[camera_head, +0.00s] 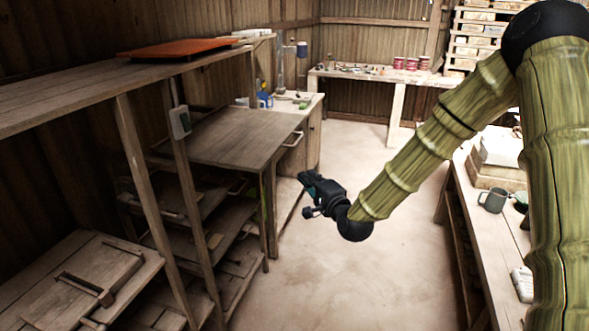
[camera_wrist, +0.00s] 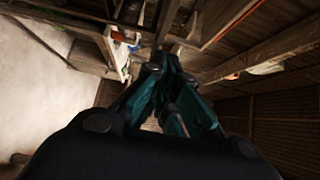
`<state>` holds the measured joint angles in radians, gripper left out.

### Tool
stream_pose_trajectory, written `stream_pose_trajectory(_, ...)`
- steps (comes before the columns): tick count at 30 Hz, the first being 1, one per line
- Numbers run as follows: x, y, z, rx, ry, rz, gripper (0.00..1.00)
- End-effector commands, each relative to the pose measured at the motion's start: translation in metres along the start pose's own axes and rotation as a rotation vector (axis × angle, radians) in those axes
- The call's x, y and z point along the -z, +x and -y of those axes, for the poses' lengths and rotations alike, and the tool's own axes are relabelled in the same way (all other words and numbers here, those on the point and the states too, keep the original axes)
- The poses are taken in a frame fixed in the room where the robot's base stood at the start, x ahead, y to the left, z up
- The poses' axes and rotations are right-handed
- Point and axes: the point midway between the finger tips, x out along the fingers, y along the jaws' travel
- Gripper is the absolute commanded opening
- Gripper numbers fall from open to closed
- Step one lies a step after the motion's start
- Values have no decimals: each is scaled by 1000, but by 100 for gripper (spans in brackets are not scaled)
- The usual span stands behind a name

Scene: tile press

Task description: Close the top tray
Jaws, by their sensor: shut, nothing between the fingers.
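A wooden rack stands left of centre in the head view. Its broad flat top board (camera_head: 240,135) sits above several stacked wooden trays, one of them an upper tray (camera_head: 205,192) just beneath it. These trays lie partly in shadow, and I cannot tell for sure which one is the top tray or how far out it is. My gripper (camera_head: 307,180) is just right of the rack, apart from it, over open floor. In the wrist view my gripper (camera_wrist: 163,66) has its teal fingers together with nothing between them.
A long shelf (camera_head: 75,92) with an orange board (camera_head: 180,48) runs along the left. A wooden panel with handles (camera_head: 75,275) is at lower left. A workbench with a grey mug (camera_head: 493,200) stands right. The pale floor (camera_head: 350,270) between is clear.

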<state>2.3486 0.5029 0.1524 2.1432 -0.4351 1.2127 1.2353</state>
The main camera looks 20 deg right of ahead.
Motion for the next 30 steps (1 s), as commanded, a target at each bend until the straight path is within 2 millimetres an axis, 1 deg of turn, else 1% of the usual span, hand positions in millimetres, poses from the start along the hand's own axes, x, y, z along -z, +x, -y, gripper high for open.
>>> stream_pose_trajectory(5,-1,22,1,-3,-4,1,0)
stream_pose_trajectory(18,-2,96,2,-4,-5,2,0)
stream_pose_trajectory(24,-18,110,0,-4,-4,2,0)
stream_pose_trajectory(30,-27,120,-1,-4,-5,1,0)
